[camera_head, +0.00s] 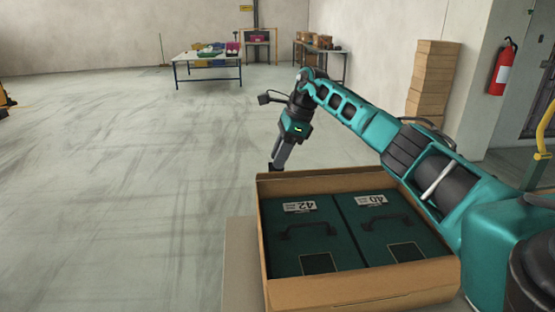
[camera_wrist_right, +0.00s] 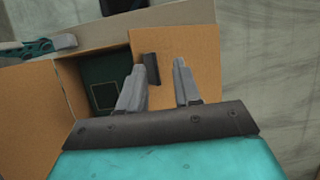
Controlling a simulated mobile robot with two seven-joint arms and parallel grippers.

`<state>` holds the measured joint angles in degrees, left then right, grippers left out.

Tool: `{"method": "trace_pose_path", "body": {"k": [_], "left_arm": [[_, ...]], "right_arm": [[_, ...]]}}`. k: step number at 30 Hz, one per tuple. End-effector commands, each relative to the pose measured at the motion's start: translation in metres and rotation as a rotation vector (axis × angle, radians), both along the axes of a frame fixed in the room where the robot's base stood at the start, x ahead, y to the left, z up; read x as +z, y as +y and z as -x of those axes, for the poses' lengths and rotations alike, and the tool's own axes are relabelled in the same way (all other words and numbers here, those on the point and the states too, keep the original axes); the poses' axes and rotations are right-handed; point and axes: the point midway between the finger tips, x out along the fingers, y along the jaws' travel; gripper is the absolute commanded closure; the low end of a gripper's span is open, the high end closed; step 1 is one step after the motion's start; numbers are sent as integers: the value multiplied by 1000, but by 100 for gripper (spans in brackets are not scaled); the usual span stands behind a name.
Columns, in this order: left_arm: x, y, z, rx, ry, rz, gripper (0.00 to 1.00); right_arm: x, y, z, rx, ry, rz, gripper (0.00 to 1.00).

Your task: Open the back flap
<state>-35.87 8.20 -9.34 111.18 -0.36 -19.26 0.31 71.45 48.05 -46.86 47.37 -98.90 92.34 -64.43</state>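An open cardboard carton (camera_head: 360,296) stands at the front centre of the head view. Its back flap (camera_head: 330,184) shows as a brown strip along the far edge; its exact tilt is hard to tell. In the right wrist view a brown cardboard panel (camera_wrist_right: 195,52) lies beyond the fingers; I cannot tell if they touch it. My right gripper (camera_head: 274,166) points down at the carton's back left corner. In the wrist view its fingers (camera_wrist_right: 158,85) are apart with nothing clearly held between them. My left gripper is not in view.
Two dark green boxes with handles, labelled 42 (camera_head: 313,240) and 40 (camera_head: 385,225), lie in the carton. My right arm spans the carton's right side. Brown boxes (camera_head: 432,85) are stacked at the back right. The floor to the left is clear.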

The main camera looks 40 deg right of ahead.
Motion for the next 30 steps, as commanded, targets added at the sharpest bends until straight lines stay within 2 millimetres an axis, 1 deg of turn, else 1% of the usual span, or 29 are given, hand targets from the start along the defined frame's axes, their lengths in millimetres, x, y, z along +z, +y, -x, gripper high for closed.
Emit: {"method": "trace_pose_path", "body": {"k": [1, 9, 12, 15, 20, 30], "left_arm": [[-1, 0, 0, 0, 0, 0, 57], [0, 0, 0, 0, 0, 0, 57], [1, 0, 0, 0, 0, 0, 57], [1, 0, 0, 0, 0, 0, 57], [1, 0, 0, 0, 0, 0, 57], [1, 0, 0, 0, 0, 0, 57]], "right_arm": [[9, -6, 3, -6, -2, 4, 68], [68, -22, 16, -1, -1, -2, 68], [85, -27, 20, 0, 0, -2, 68], [97, -31, 23, 2, 1, -3, 68], [105, -33, 26, 4, 3, -3, 68], [106, -33, 26, 4, 4, -2, 68]]}}
